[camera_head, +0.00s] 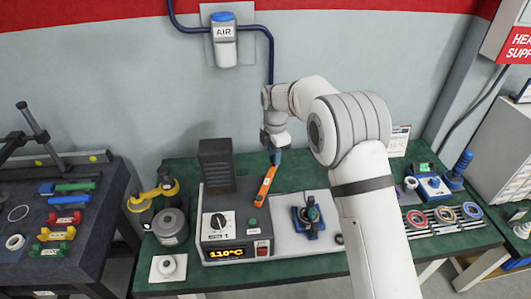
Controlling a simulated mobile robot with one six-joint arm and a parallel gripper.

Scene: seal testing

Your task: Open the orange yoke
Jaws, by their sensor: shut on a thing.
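The orange yoke (265,185) is a slanted orange bar above the grey machine with the lit 110°C display (227,253). Its upper end is at my gripper, and its lower end points down and to the left. My gripper (274,158) hangs down from my arm at the middle of the view and is shut on the yoke's upper end. The fingertips are small and partly merge with the yoke, so the exact contact is hard to see. I cannot tell how the yoke's lower end joins the machine.
A dark finned block (216,165) stands left of the yoke. A blue fixture (308,216) sits on the light plate to the right. A grey round pot (171,227) and a yellow-and-black device (153,192) stand left. Several rings lie on a rack (443,228) at right.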

